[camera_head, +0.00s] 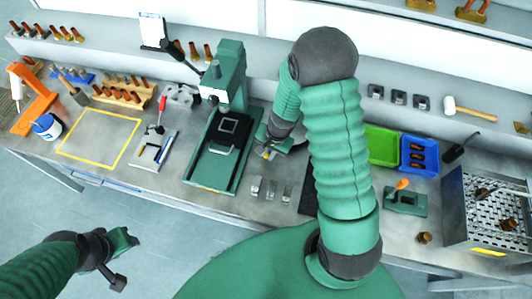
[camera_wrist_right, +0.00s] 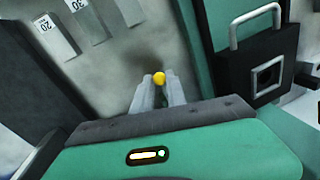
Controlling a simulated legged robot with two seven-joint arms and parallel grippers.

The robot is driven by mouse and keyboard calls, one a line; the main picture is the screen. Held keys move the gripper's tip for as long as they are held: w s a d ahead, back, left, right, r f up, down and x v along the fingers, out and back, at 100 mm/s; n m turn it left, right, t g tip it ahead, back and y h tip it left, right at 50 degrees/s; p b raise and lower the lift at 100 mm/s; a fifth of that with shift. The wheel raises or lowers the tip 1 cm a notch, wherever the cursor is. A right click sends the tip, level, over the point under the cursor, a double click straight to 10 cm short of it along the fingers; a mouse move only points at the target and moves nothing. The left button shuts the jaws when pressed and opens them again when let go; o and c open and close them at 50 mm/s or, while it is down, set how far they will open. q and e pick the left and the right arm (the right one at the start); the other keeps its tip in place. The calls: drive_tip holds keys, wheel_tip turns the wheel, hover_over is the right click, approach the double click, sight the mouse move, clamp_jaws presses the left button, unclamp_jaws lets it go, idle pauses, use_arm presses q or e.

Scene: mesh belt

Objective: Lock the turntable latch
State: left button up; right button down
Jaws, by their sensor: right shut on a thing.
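A green press-like machine (camera_head: 232,80) stands on the bench, with a dark square turntable fixture (camera_head: 228,130) on its green base. In the right wrist view a dark block with a square hole and a grey handle (camera_wrist_right: 255,22) shows at the upper right. My right gripper (camera_head: 270,153) is just right of the machine base. What the knob joins is hidden. My left gripper (camera_head: 124,240) is low at the left, off the bench; its fingers are unclear.
Several grey numbered blocks (camera_head: 270,188) lie right of the machine base. A green bin (camera_head: 382,145) and a blue bin (camera_head: 420,155) stand right of my right arm. A mesh basket (camera_head: 490,215) is at the far right. The yellow-outlined area (camera_head: 100,138) is clear.

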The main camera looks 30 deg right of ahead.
drive_tip(key=shift+s+a+f, duration=0.1)
drive_tip(key=shift+a, duration=0.05)
drive_tip(key=c, duration=1.3)
unclamp_jaws()
drive_tip(key=shift+c, duration=0.2)
drive_tip(key=shift+r, duration=0.2)
wheel_tip(320, 180, up, 16)
drive_tip(key=s+d+p, duration=0.2)
drive_tip(key=shift+s, duration=0.3)
